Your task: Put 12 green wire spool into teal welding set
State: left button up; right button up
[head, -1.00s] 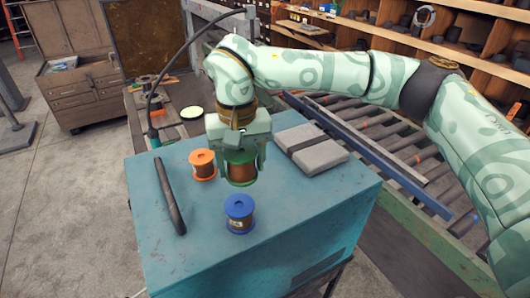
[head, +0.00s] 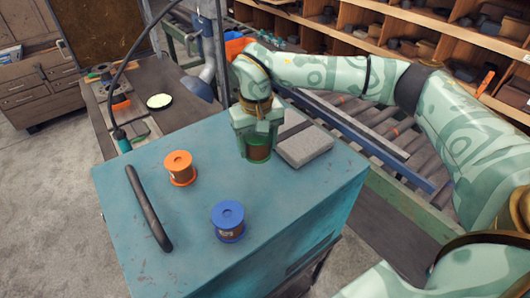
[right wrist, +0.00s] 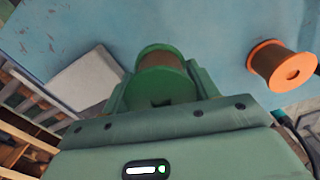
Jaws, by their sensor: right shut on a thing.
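The teal welding set (head: 140,258) is a big box with a flat, scuffed top. My right gripper (head: 258,150) is shut on the green wire spool (head: 258,155), which has copper-brown wire and stands upright between the fingers, at the back of the box top beside a grey block. I cannot tell whether its lower flange touches the top. In the right wrist view the gripper (right wrist: 162,88) holds the green spool (right wrist: 165,85) between its two fingers, partly hiding it. My left gripper is not in view.
An orange spool (head: 179,168) and a blue spool (head: 228,220) stand on the teal top. A black handle (head: 148,208) lies along its left side. The grey block (head: 306,146) lies right of the gripper. A roller conveyor (head: 390,135) runs behind. The top's middle is clear.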

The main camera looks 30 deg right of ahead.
aim_at(265, 167)
jog(key=shift+d+f, duration=0.8)
jog(key=shift+f, duration=0.2)
jog(key=shift+d+f+p, duration=0.15)
jog(key=shift+f+p, duration=0.05)
jog(key=shift+f, duration=0.7)
jog(key=shift+d+f+p, duration=0.1)
jog(key=shift+f+p, duration=0.1)
jog(key=shift+f, duration=0.7)
jog(key=shift+f, duration=0.15)
jog(key=o, duration=1.4)
